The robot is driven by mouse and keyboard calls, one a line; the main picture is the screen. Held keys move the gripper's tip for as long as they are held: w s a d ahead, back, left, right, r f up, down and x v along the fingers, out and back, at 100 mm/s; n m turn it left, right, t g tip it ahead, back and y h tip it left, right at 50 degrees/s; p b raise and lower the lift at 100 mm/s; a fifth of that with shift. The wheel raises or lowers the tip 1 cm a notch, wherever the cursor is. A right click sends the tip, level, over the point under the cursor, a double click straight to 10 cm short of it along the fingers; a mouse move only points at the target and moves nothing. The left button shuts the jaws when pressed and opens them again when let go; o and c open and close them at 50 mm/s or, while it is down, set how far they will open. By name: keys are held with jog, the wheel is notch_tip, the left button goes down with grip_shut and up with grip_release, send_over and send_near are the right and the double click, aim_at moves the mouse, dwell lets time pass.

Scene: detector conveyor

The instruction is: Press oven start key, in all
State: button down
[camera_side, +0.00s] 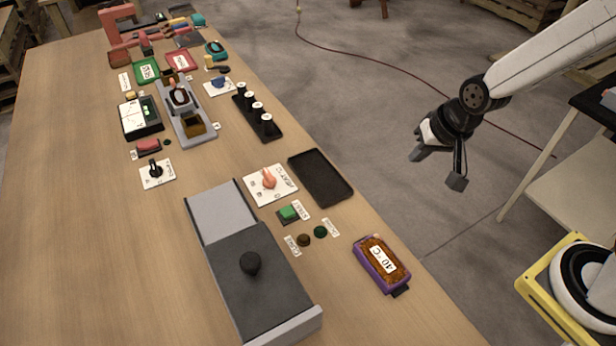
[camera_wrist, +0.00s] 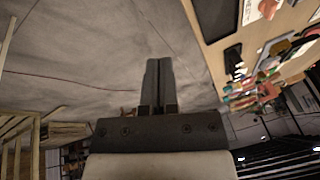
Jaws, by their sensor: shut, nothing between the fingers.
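The green key (camera_side: 288,213) sits on a dark base on the wooden table, beside a small label (camera_side: 301,209) that seems to read START. The grey oven (camera_side: 222,213) with a dark sliding lid and round knob stands to the left of the key. My gripper (camera_side: 437,168) hangs in the air beyond the table's right edge, well apart from the key. In the wrist view, my gripper's fingers (camera_wrist: 158,65) are together and empty, over bare floor. The key is not discernible in the wrist view.
A brown lamp (camera_side: 304,239) and a dark green lamp (camera_side: 320,232) sit near the key. A purple 40 °C box (camera_side: 382,263), a black tray (camera_side: 321,178) and a dial plate (camera_side: 270,185) stand around. A yellow-framed machine (camera_side: 540,285) is at lower right.

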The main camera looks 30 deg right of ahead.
jog(key=w+a+m+t+y, duration=0.1)
jog(key=w+a+m+t, duration=0.2)
jog(key=w+a+m, duration=0.65)
jog(key=m+t, duration=0.2)
jog(key=m, duration=0.9)
send_over(291, 213)
jog(key=shift+a+f, duration=0.1)
jog(key=shift+f, duration=1.35)
jog(key=shift+f+n, duration=0.15)
jog(key=shift+n, duration=0.1)
jog(key=shift+f, duration=4.2)
jog(key=shift+f, duration=1)
jog(key=shift+r, duration=0.95)
